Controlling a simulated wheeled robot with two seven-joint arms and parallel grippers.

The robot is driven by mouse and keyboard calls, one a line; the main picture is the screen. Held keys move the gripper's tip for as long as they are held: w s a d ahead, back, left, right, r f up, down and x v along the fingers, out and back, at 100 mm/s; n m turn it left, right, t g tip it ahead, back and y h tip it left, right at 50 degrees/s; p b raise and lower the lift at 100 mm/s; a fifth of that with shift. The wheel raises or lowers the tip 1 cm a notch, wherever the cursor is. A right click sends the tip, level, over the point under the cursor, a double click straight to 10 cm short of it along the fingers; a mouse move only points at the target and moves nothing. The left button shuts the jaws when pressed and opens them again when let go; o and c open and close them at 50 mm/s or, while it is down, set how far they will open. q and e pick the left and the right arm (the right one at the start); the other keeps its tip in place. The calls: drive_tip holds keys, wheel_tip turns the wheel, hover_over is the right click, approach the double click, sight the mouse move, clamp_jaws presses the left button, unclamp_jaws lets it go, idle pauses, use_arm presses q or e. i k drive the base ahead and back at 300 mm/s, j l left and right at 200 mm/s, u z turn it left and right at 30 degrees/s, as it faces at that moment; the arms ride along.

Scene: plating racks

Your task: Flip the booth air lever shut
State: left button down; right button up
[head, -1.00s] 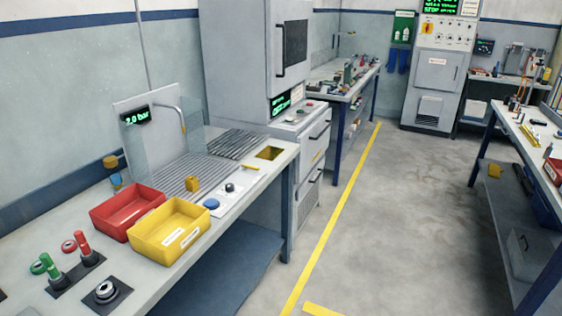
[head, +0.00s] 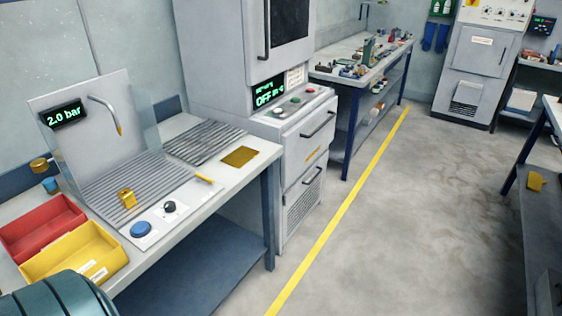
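The spray booth stands on the bench at the left, with a grey back panel (head: 90,115), a clear side and a slatted floor. Its display (head: 63,115) reads 2.0 bar. A curved nozzle (head: 106,112) with a yellow tip hangs from the back panel. A small yellow bar (head: 203,178) that looks like a lever lies at the front right of the booth. I cannot tell for sure that it is the air lever, or whether it is open or shut. A control plate beside it has a blue button (head: 141,229) and a black knob (head: 169,207). Neither gripper is in view.
A red bin (head: 40,226) and a yellow bin (head: 75,254) stand left of the booth. A brass block (head: 127,198) sits on the slats. A grey cabinet (head: 215,60) with a display reading OFF stands behind. The floor right of the yellow line (head: 340,212) is clear.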

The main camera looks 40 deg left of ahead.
sight(199, 177)
drive_tip(key=i, duration=0.65)
drive_tip(key=i+l+u, duration=0.1)
drive_tip(key=i, duration=0.5)
drive_tip(key=i+l+u, duration=0.1)
drive_tip(key=i+u, duration=0.3)
drive_tip(key=i+l+u, duration=0.2)
drive_tip(key=u, duration=0.25)
drive_tip(key=i+l+u, duration=0.25)
drive_tip(key=u, duration=0.15)
drive_tip(key=i+l+u, duration=0.15)
drive_tip(key=u, duration=0.25)
drive_tip(key=i+l+u, duration=0.1)
drive_tip(key=l+u, duration=0.65)
drive_tip(key=i+l+u, duration=0.1)
drive_tip(key=u, duration=0.25)
drive_tip(key=l+u, duration=0.35)
drive_tip(key=l, duration=0.3)
drive_tip(key=k+j, duration=0.05)
